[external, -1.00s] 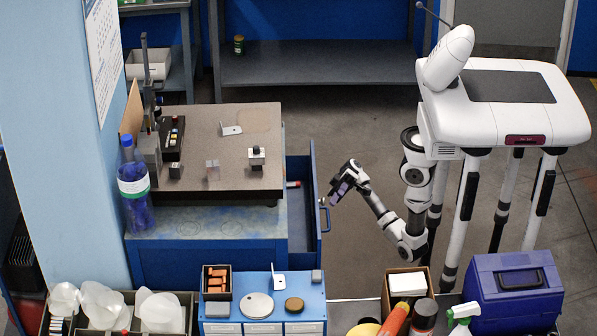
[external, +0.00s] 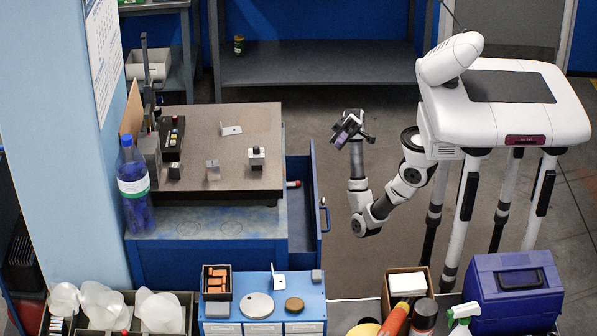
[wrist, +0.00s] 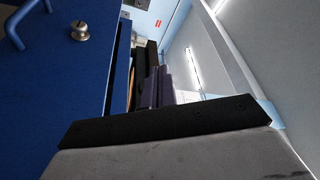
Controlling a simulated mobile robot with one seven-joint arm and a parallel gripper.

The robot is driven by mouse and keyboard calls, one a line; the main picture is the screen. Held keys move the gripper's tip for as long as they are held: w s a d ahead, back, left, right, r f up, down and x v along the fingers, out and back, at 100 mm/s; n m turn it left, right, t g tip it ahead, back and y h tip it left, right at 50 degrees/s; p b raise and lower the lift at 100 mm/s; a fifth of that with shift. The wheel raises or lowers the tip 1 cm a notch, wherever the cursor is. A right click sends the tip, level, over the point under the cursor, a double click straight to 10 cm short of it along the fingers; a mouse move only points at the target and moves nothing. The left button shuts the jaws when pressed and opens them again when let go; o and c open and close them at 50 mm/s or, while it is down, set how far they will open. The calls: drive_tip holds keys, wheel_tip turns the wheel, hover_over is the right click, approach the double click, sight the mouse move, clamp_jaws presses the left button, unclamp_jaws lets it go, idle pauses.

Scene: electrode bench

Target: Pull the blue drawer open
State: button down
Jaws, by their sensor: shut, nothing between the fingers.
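The blue drawer (external: 314,202) stands pulled out from the right side of the blue bench cabinet (external: 205,262), with its inside visible from above. Its handle (external: 324,214) is on the outer front panel. A small red-tipped item (external: 293,184) shows inside, near the far end. My gripper (external: 341,134) is raised in the air to the right of the drawer, above and apart from the handle. It is shut and empty. In the wrist view, a blue panel (wrist: 50,95) with a blue handle (wrist: 16,25) and a round metal lock (wrist: 79,31) fills the left side.
A low blue organiser (external: 262,302), a cardboard box (external: 407,283) and a blue case (external: 512,290) stand in front. The floor beyond my arm is clear.

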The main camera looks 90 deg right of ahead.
drive_tip(key=w+d+r+m+h+p, duration=0.1)
drive_tip(key=w+d+m, duration=0.3)
drive_tip(key=d, duration=0.6)
drive_tip(key=w+d+r+m+h+p, duration=0.1)
drive_tip(key=w+d+m+p, duration=0.15)
drive_tip(key=w+d, duration=0.6)
wheel_tip(320, 180, down, 10)
drive_tip(key=s+d+b, duration=0.1)
drive_tip(key=s+d, duration=0.1)
drive_tip(key=a+p, duration=0.3)
drive_tip(key=a, duration=0.7)
drive_tip(key=shift+s+f+g, duration=0.3)
drive_tip(key=shift+s+g, duration=0.1)
drive_tip(key=shift+s, duration=0.05)
